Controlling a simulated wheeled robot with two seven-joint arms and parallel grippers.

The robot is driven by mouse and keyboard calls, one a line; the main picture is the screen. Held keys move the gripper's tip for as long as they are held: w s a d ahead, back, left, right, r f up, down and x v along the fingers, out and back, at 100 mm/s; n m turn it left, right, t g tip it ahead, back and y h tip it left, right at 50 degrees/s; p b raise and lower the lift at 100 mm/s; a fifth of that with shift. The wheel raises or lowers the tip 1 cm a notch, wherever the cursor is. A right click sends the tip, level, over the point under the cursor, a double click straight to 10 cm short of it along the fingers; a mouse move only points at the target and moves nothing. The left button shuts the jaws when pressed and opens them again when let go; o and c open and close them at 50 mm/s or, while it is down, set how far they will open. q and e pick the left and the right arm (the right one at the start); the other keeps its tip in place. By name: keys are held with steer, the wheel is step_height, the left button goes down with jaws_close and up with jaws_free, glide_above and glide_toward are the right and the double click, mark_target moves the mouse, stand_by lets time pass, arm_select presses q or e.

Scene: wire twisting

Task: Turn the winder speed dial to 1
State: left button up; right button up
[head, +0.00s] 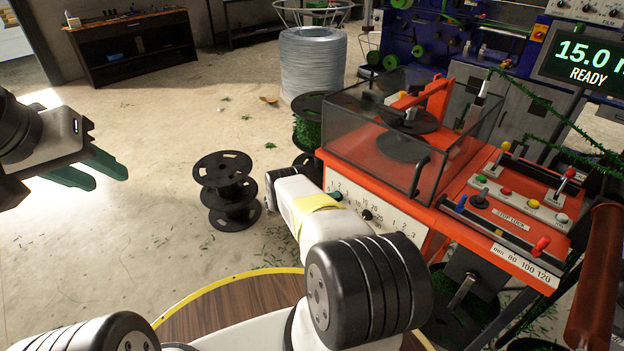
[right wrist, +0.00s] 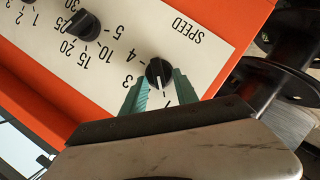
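The winder speed dial (right wrist: 158,72) is a small black knob on a white panel, under the word SPEED, with its scale upside down in the right wrist view. Its white pointer line points toward the bottom of that view. In the head view, my right arm hides most of that spot. My left gripper (head: 110,178) is open and empty above the floor.
A second black dial (right wrist: 82,25) sits beside the speed dial. The orange machine (head: 510,262) has a clear cover, levers and buttons on top. Black spools (head: 224,180) stand on the floor to the left. A round wooden tabletop (head: 225,308) lies below my right arm.

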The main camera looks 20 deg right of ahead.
steer(key=v, duration=0.7)
steer(key=shift+a, duration=0.4)
steer(key=shift+r, duration=0.1)
